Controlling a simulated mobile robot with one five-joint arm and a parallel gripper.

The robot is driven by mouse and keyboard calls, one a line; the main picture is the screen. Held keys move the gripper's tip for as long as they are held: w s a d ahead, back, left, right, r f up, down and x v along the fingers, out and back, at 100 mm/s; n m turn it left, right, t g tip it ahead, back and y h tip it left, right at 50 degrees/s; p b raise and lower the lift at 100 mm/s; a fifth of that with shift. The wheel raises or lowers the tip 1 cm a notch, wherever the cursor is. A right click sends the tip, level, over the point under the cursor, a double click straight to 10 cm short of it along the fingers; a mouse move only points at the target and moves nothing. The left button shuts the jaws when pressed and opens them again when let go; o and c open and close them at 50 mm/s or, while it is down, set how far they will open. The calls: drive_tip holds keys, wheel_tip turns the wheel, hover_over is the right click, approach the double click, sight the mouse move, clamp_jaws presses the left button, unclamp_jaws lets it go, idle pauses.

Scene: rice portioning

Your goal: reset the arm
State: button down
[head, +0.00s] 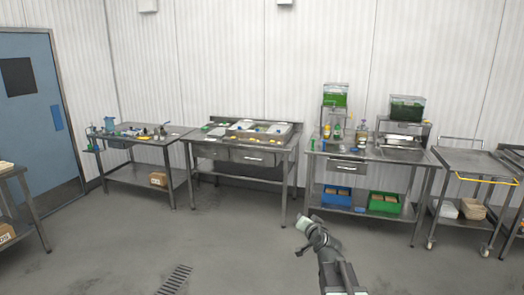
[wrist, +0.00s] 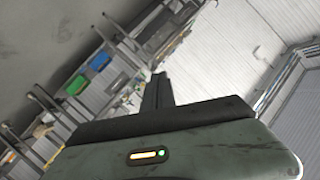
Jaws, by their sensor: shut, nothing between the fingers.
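My gripper (head: 303,223) shows at the lower middle right of the head view, held over the open floor well in front of the tables. It is apart from every table and holds nothing. In the wrist view its fingers (wrist: 157,92) are together and point away from the camera, with the dark gripper body below them. The wrist view is strongly tilted and shows the room beyond.
Metal tables (head: 245,148) line the back wall. A blue bin (head: 337,196) and a green bin (head: 384,203) sit on a lower shelf. A cart (head: 470,160) stands right, a blue door (head: 35,110) left. The floor (head: 120,240) is clear around a drain grate (head: 174,280).

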drive_tip(key=s+a+f+n+g, duration=0.4)
drive_tip(key=s+a+f+g, duration=0.15)
drive_tip(key=s+f, duration=0.5)
drive_tip(key=s+d+f+g, duration=0.2)
drive_tip(key=s+g, duration=0.1)
drive_tip(key=s, duration=0.3)
drive_tip(key=s+d+f+n+g+h, duration=0.1)
drive_tip(key=s+d+f+g, duration=0.1)
drive_tip(key=s, duration=0.4)
drive_tip(key=s+d+f+g+h, duration=0.1)
drive_tip(key=s+d+f+g, duration=0.1)
drive_tip(key=s, duration=0.4)
drive_tip(key=shift+d+f+n+g, duration=0.3)
drive_tip(key=shift+f+g, duration=0.3)
drive_tip(key=shift+g, duration=0.55)
